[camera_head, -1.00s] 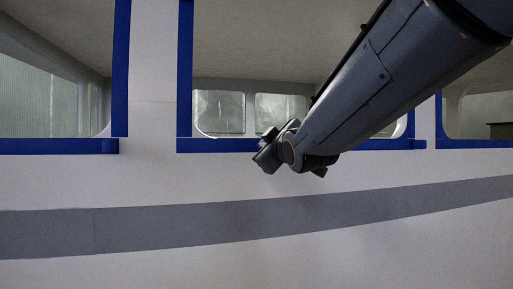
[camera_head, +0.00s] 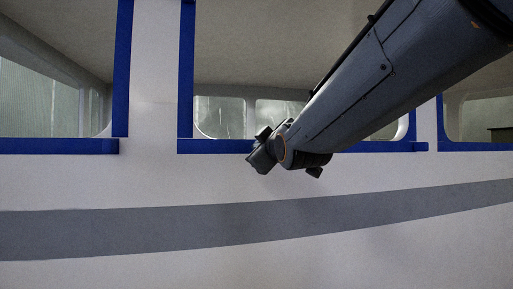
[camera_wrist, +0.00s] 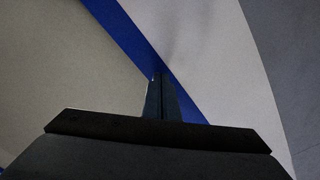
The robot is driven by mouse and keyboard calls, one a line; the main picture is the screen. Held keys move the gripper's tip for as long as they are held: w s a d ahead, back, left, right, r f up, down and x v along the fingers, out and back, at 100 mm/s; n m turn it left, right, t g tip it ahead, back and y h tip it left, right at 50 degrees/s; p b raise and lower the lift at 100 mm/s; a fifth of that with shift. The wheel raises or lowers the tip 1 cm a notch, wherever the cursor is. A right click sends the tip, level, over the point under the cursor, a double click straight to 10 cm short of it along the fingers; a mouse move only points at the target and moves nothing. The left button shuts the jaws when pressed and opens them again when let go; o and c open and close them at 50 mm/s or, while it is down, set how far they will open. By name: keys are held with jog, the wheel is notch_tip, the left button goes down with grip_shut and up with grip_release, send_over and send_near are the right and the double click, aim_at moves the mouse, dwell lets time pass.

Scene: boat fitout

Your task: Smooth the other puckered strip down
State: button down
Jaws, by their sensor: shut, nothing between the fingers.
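Blue strips frame the window openings on the white hull side. The lower blue strip (camera_head: 218,146) of the middle window runs level, and my arm covers part of it. In the wrist view a blue strip (camera_wrist: 128,36) runs diagonally under my gripper (camera_wrist: 158,76). The fingers are shut with nothing between them, and their tips overlap the strip's edge. I cannot tell whether they touch it. In the head view my wrist is in front of the lower strip, and the fingertips are hidden. I see no clear pucker in the strips in view.
A left window's lower strip (camera_head: 60,146) and a right window's lower strip (camera_head: 475,146) lie at the same height. A grey band (camera_head: 200,230) crosses the white hull (camera_head: 150,180) below. The hull below the windows is clear of objects.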

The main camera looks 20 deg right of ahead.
aim_at(223, 146)
jog(key=shift+a, duration=0.1)
jog(key=shift+w+a+p, duration=0.1)
jog(key=shift+a+p, duration=0.2)
jog(key=shift+a, duration=1.35)
jog(key=shift+a+r+p, duration=0.15)
jog(key=shift+a+p, duration=0.6)
jog(key=shift+p, duration=0.15)
jog(key=shift+a+p, duration=0.3)
jog(key=shift+a+p, duration=0.6)
jog(key=shift+p, duration=0.25)
jog(key=shift+a+p, duration=1.05)
jog(key=shift+a, duration=0.1)
